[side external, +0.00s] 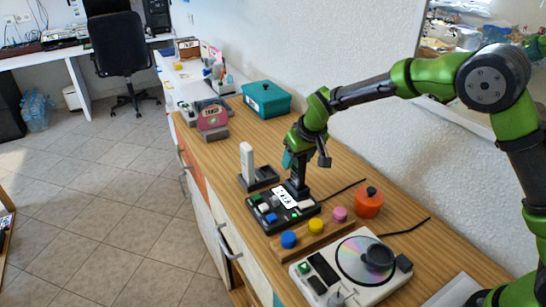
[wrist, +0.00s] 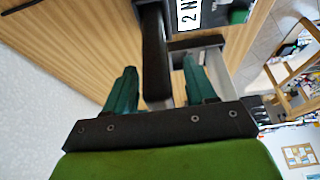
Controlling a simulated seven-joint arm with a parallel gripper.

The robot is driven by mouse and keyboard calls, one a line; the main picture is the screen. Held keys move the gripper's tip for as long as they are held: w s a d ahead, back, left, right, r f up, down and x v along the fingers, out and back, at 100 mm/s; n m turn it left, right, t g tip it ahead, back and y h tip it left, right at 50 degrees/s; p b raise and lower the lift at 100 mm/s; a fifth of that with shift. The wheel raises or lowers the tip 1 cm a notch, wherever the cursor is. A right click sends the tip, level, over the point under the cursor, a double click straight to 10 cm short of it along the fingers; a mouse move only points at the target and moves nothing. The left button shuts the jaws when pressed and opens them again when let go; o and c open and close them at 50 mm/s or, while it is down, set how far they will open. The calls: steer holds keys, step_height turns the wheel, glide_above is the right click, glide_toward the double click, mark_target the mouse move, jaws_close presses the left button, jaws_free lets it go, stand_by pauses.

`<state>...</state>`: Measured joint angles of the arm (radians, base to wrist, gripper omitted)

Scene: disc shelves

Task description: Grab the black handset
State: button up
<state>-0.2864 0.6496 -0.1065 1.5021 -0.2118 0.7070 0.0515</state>
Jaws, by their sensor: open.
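The black handset (side external: 298,172) stands upright behind a dark button panel (side external: 276,219) with a white label on the counter. My gripper (side external: 302,156) points down over its upper end. In the wrist view the handset (wrist: 156,58) shows as a black bar between the two teal fingers of my gripper (wrist: 159,66). The fingers are open, with a visible gap on each side of the bar. A white handset (side external: 247,162) stands in a dark base (side external: 265,178) to the left of the black one.
Blue, yellow and pink knobs on a wooden strip (side external: 312,242) and a disc player (side external: 345,277) lie nearer the camera. An orange pot (side external: 369,203) sits to the right. A teal box (side external: 266,100) and a red telephone (side external: 212,121) stand farther back. A wall runs along the right.

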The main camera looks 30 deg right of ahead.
steer(key=shift+w+f, duration=0.1)
steer(key=shift+f, duration=0.1)
jaws_close()
steer(key=shift+r, duration=0.1)
steer(key=shift+r, duration=0.1)
